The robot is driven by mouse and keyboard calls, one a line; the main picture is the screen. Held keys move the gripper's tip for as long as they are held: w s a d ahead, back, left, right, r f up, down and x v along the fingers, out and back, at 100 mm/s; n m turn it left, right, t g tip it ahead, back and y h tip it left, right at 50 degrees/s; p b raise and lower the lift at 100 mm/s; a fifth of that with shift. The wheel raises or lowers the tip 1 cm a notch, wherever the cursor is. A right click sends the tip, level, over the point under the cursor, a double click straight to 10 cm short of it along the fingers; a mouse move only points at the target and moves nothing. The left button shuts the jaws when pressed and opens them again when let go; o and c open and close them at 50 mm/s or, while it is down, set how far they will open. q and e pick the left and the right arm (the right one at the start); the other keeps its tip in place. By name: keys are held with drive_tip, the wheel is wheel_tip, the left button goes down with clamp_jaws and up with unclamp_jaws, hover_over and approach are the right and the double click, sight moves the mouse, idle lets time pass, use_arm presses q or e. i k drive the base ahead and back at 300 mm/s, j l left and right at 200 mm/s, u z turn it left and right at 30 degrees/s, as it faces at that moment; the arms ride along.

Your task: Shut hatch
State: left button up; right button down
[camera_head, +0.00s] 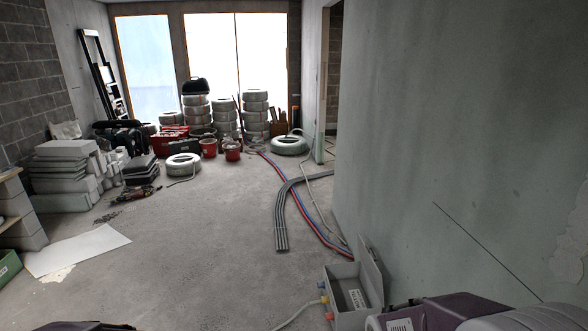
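A grey box (343,318) stands on the floor against the right-hand wall, at the bottom of the view. Its hatch (371,272) stands open, tilted up along the box's right side by the wall. A white label shows inside the box, and coloured fittings stick out of its left side. Part of my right arm, purple and white, comes in at the bottom right, close to the box. A dark piece, seemingly of my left arm, shows at the bottom left edge. Neither gripper's fingers can be seen.
Grey, red and blue conduits (283,215) run along the floor towards the box. Conduit reels (256,110), red buckets (209,148) and toolboxes stand at the back. Stacked blocks (62,170) and a white sheet (78,250) lie left. The middle floor is clear.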

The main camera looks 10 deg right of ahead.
sight(375, 277)
drive_tip(key=i+z, duration=0.15)
drive_tip(key=i, duration=0.35)
drive_tip(key=i+j+z, duration=0.15)
drive_tip(key=i, duration=0.3)
drive_tip(key=i+j+z, duration=0.15)
drive_tip(key=i, duration=0.35)
drive_tip(key=i+j+z, duration=0.15)
drive_tip(key=i, duration=0.3)
drive_tip(key=i+j+z, duration=0.15)
drive_tip(key=i+j, duration=0.2)
drive_tip(key=i+j+z, duration=0.55)
drive_tip(key=i+j, duration=0.05)
drive_tip(key=i, duration=0.1)
